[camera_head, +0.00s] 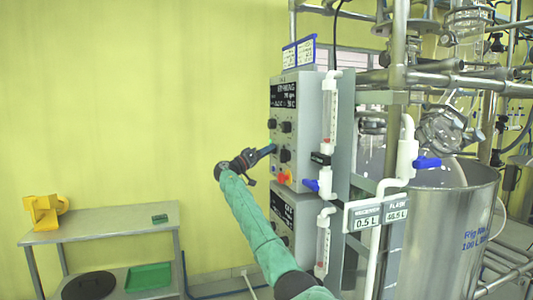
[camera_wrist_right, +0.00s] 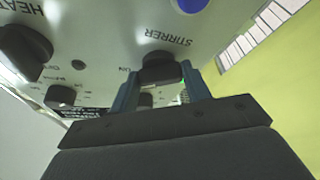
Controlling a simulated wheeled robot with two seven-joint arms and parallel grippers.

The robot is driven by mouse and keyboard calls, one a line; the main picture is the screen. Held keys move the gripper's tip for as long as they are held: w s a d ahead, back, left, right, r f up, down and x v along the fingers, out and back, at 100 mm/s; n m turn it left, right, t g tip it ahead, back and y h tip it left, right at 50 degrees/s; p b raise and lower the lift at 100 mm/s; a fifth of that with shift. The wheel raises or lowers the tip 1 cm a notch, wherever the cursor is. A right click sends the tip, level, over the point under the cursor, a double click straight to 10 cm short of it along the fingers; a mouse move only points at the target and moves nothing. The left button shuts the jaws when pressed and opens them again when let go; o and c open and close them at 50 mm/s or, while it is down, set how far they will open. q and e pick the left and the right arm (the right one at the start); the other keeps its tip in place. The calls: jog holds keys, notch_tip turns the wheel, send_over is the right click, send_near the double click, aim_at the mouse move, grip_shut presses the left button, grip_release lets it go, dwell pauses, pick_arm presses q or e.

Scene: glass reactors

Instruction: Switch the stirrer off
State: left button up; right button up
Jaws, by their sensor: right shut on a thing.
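The black stirrer knob (camera_wrist_right: 160,68) sits on the panel beside the STIRRER lettering in the right wrist view, which is upside down. My right gripper (camera_wrist_right: 158,86) has its two blue-grey fingers on either side of this knob and is shut on it. In the head view my right gripper (camera_head: 272,149) reaches the front of the grey control box (camera_head: 306,112), and I cannot make out the held knob there. The box's dark display (camera_head: 284,95) is lit, but its small text is hard to read. My left gripper is not in view.
Other black knobs sit close by, including one at the HEAT lettering (camera_wrist_right: 24,50). A red-and-yellow switch (camera_head: 284,178) is below the gripper. Pipes with blue valve handles (camera_head: 427,162) and a steel vessel (camera_head: 450,225) stand right. A metal table (camera_head: 105,229) stands left.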

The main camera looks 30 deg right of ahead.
pick_arm(q)
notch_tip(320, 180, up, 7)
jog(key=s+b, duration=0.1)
jog(key=b, duration=0.1)
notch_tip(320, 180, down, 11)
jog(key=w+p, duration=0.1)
jog(key=p, duration=0.2)
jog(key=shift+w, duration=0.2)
pick_arm(e)
jog(key=shift+s+r+n+t+y, duration=0.1)
jog(key=shift+n+t+y, duration=0.5)
jog(key=shift+n, duration=1.65)
jog(key=shift+w+r+n+t+y, duration=0.1)
jog(key=shift+n+t+y, duration=0.5)
jog(key=shift+n, duration=1.7)
jog(key=shift+s+r+n+t+y, duration=0.1)
jog(key=shift+n+t+y, duration=0.5)
jog(key=shift+n, duration=1.65)
jog(key=o, duration=1)
jog(key=shift+c, duration=0.2)
jog(key=shift+a, duration=0.15)
